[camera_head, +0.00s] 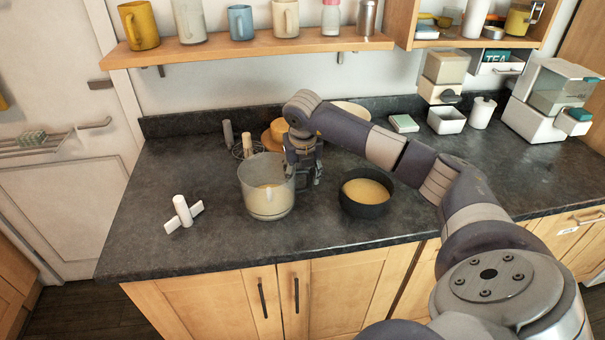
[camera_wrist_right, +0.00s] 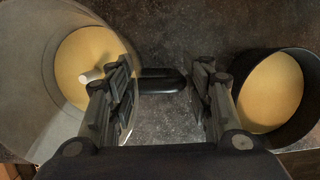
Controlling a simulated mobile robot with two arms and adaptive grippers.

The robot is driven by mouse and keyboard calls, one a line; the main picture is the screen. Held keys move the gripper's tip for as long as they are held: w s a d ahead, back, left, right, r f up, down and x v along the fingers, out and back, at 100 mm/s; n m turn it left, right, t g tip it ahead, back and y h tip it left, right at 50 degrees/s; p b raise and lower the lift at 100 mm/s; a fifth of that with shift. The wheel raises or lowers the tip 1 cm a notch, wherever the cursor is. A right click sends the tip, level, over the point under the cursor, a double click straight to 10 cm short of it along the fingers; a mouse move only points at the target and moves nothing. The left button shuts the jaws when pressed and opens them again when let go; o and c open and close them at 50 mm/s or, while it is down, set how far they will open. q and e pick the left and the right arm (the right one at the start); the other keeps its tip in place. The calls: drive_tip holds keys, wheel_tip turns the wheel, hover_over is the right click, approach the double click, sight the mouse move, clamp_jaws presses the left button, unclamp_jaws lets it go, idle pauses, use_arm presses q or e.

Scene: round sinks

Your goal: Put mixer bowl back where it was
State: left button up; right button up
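The mixer bowl (camera_head: 262,200) is a tall clear container on the dark counter, left of centre in the head view, with pale yellow batter inside. In the right wrist view the mixer bowl (camera_wrist_right: 30,70) fills the left side, and a white post stands in its batter. Its dark handle (camera_wrist_right: 160,80) sticks out between my fingers. My right gripper (camera_head: 304,174) is at the bowl's right side. In the wrist view the right gripper (camera_wrist_right: 162,86) has its fingers apart, one over the bowl wall and one beyond the handle. My left gripper is not in view.
A black bowl (camera_head: 363,209) with batter stands close right of my gripper. A white cross-shaped piece (camera_head: 183,213) lies on the left counter (camera_head: 150,250). Behind are a wire rack and orange dishes. A white appliance (camera_head: 535,115) stands far right. A mug shelf (camera_head: 240,47) hangs above.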

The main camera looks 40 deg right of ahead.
drive_tip(key=shift+o, duration=0.6)
drive_tip(key=shift+r, duration=0.45)
drive_tip(key=b+v, duration=0.2)
drive_tip(key=v, duration=0.9)
drive_tip(key=shift+s+r, duration=0.15)
drive_tip(key=shift+r, duration=0.05)
drive_tip(key=shift+a, duration=0.1)
